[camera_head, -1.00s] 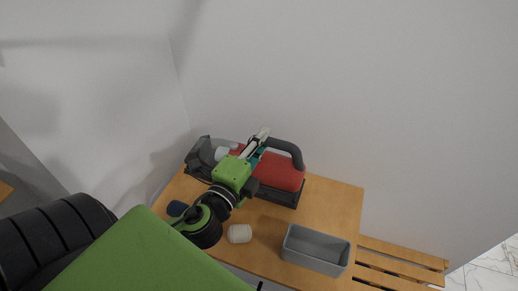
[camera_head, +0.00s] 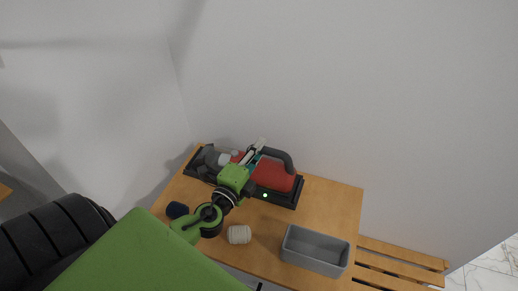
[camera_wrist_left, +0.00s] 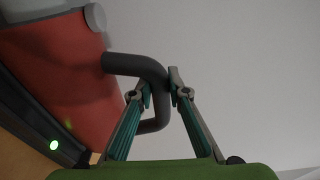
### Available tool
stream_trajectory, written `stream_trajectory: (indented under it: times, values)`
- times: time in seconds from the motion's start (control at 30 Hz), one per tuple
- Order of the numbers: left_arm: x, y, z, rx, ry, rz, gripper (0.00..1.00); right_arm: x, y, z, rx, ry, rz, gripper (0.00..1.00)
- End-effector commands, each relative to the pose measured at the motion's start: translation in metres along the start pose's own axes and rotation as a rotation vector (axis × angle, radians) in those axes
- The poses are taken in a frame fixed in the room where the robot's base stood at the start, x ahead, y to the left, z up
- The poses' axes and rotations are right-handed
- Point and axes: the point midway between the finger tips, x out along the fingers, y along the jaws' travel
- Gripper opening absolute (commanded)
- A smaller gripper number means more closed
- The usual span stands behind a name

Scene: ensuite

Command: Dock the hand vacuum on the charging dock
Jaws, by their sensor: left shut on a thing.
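The hand vacuum (camera_head: 277,176) has a red body, a dark curved handle and a clear grey nose pointing left. It lies lengthwise in the dark charging dock (camera_head: 284,200) on the wooden table. A green light (camera_head: 265,195) glows on the dock's front edge; it also shows in the left wrist view (camera_wrist_left: 54,145). My left gripper (camera_head: 256,153) reaches over the vacuum and is shut on its handle (camera_wrist_left: 128,64). My arm hides part of the vacuum's middle. My right gripper is not in view.
On the wooden table (camera_head: 332,206) stand a grey open bin (camera_head: 316,250), a ribbed whitish cylinder (camera_head: 239,234) and a dark blue item (camera_head: 177,209) beside my arm. White walls close in behind and left. A slatted wooden bench (camera_head: 400,262) adjoins at the right.

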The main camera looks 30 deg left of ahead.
Motion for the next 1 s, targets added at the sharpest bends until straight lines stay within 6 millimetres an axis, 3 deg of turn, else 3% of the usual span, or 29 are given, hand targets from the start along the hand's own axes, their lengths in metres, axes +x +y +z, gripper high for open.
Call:
stream_trajectory:
  times: [0.33,0.37,0.4,0.43,0.87,1.0]
  values:
    - [0.001,0.000,0.000,0.000,-0.001,-0.008,0.00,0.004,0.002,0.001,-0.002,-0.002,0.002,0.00]
    - [0.000,0.003,0.000,-0.001,0.000,-0.001,0.18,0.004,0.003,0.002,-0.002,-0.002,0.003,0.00]
    - [0.000,0.002,0.000,-0.001,0.000,-0.001,0.29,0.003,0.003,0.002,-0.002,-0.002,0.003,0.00]
    - [0.000,0.002,0.000,0.000,0.000,0.000,0.33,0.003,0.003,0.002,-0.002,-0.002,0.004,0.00]
    - [-0.001,-0.002,0.000,0.001,0.000,0.000,0.33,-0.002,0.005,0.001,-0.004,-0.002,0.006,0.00]
    - [-0.020,0.005,0.000,0.000,0.001,0.003,0.33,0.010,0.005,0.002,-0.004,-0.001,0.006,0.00]
